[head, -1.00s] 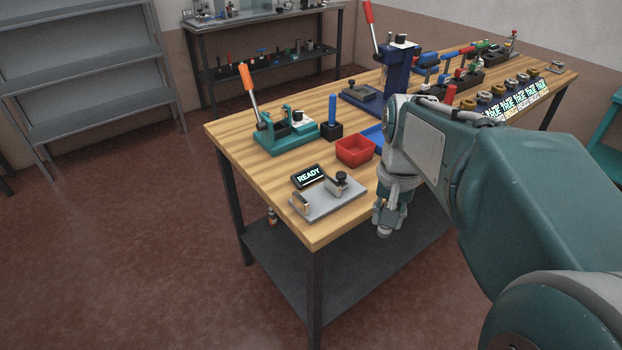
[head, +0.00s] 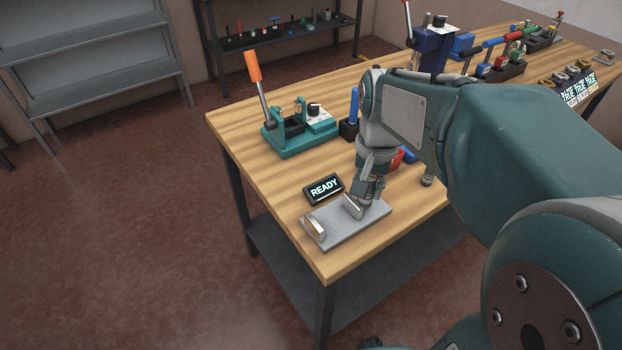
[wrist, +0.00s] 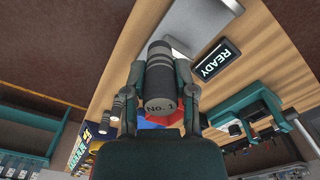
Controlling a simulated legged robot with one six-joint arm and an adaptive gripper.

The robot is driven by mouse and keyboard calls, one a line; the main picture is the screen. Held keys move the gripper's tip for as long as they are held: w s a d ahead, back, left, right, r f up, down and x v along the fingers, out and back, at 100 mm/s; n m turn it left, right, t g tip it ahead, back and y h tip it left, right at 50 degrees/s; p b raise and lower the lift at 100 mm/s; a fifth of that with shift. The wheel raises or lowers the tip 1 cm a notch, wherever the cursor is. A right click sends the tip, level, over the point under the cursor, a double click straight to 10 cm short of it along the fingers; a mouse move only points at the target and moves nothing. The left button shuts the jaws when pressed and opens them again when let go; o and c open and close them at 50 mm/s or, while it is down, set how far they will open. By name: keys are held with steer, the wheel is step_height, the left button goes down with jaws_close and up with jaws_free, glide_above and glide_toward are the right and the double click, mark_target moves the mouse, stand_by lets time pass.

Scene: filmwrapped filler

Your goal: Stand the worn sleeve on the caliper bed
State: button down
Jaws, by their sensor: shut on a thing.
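My gripper (wrist: 159,74) is shut on a dark grey cylindrical sleeve (wrist: 160,103) marked "NO. 1", with lighter bands. The sleeve sits between the two fingers in the wrist view. In the head view my gripper (head: 366,196) points down over the right part of the caliper bed (head: 345,232), a flat grey plate at the bench's near corner. The bed also shows in the wrist view (wrist: 192,26), beyond the sleeve. A metal jaw (head: 314,229) stands at the bed's left end. My gripper hides the knobbed block and most of the sleeve; contact with the bed cannot be told.
A black display reading READY (head: 324,187) stands behind the bed. A teal press with an orange lever (head: 295,135) is farther back. A blue-handled tool (head: 354,105) and a partly hidden red bin (head: 398,160) lie behind my arm. The wooden bench (head: 258,160) is clear left of the display.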

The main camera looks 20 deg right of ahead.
steer(key=w+a+f, duration=0.1)
steer(key=f, duration=0.1)
steer(key=w+a+f, duration=0.3)
steer(key=a+f, duration=0.1)
steer(key=f, duration=0.1)
steer(key=shift+w+a, duration=0.15)
steer(key=shift+a, duration=0.1)
steer(key=f, duration=0.2)
steer(key=shift+w+a+f, duration=0.1)
steer(key=shift+a+f, duration=0.25)
steer(key=shift+a, duration=0.05)
steer(key=shift+d+f, duration=0.15)
steer(key=shift+f, duration=0.2)
steer(key=shift+d+f, duration=0.15)
steer(key=shift+d, duration=0.2)
steer(key=c, duration=0.7)
jaws_free()
steer(key=shift+o, duration=1.4)
steer(key=shift+a, duration=0.3)
